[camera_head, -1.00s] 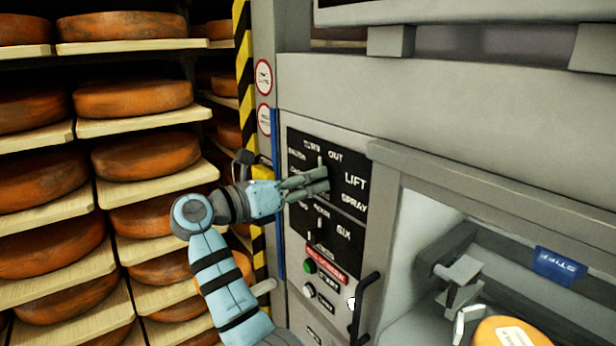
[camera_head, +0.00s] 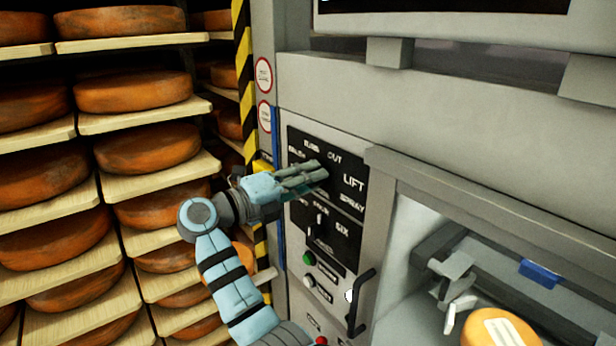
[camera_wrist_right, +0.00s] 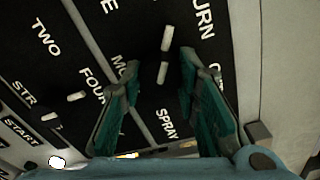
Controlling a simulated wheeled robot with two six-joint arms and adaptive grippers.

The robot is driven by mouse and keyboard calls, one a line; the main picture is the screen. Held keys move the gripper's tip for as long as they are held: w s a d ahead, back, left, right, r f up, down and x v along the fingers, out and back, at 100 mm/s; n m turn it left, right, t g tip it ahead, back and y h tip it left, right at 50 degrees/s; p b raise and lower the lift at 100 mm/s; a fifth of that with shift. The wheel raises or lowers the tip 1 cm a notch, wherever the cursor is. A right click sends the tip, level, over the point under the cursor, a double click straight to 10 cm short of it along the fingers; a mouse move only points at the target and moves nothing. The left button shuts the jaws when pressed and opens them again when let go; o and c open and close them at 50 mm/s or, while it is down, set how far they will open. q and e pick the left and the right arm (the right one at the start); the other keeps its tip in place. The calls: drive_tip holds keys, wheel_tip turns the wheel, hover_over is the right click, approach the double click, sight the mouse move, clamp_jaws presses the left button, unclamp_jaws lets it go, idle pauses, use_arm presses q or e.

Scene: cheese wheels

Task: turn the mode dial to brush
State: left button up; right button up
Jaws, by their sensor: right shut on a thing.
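The black control panel (camera_head: 298,142) stands on the grey machine, with white words such as OUT, LIFT and SPRAY around the upper mode dial. My right gripper (camera_head: 322,174) reaches in from the left and is shut on the mode dial, covering most of it. In the right wrist view its two green-lined fingers (camera_wrist_right: 160,85) stand over the panel, with white marks (camera_wrist_right: 162,72) of the dial showing between and beyond them. The BRUSH label (camera_head: 297,151) lies up and left of the gripper, blurred. My left gripper is not in view.
A lower dial (camera_head: 320,222) with number words sits just below. Under it are a green button (camera_head: 308,259), a white button (camera_head: 309,281) and a black handle (camera_head: 360,300). Cheese wheels (camera_head: 135,92) fill shelves at left. One cheese (camera_head: 480,335) lies in the machine's opening.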

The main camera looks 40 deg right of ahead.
drive_tip(key=shift+n, duration=0.8)
drive_tip(key=o, duration=0.9)
drive_tip(key=shift+o, duration=1.3)
drive_tip(key=shift+w, duration=0.15)
drive_tip(key=shift+s+r, duration=0.1)
drive_tip(key=shift+s, duration=0.1)
drive_tip(key=a, duration=0.7)
drive_tip(key=shift+a, duration=0.35)
drive_tip(key=shift+d, duration=0.1)
